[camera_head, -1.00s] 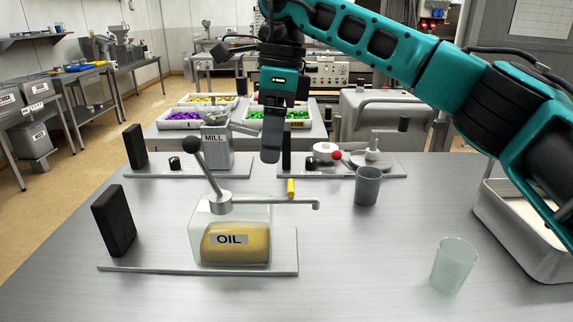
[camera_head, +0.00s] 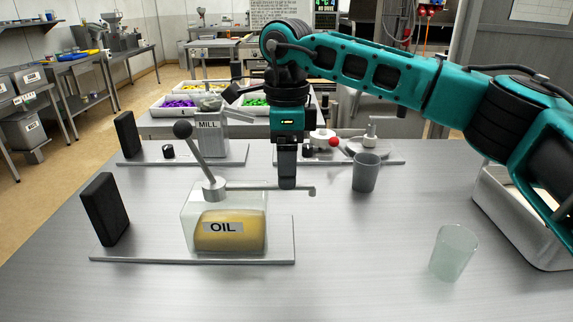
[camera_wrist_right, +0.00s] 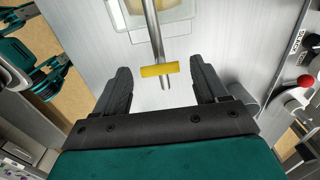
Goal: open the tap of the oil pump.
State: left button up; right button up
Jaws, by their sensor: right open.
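The oil pump (camera_head: 231,236) stands on a thin grey plate on the table. It is a clear box of yellow oil labelled OIL, with a ball-ended lever (camera_head: 199,158) tilted up to the left and a spout (camera_head: 250,187) running right. The yellow tap (camera_wrist_right: 159,70) lies across the spout in the right wrist view; in the head view my gripper hides it. My right gripper (camera_head: 287,184) points down at the spout. In the right wrist view its fingers (camera_wrist_right: 161,88) are open, one on each side of the tap and apart from it. My left gripper is not in view.
A grey cup (camera_head: 366,173) stands right of the gripper, and a clear glass (camera_head: 453,252) at the right front. A black block (camera_head: 104,209) stands left of the pump. The mill (camera_head: 208,136) is behind. The table front is clear.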

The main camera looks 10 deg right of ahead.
jog(key=shift+f, duration=0.35)
jog(key=shift+c, duration=0.3)
jog(key=c, duration=1)
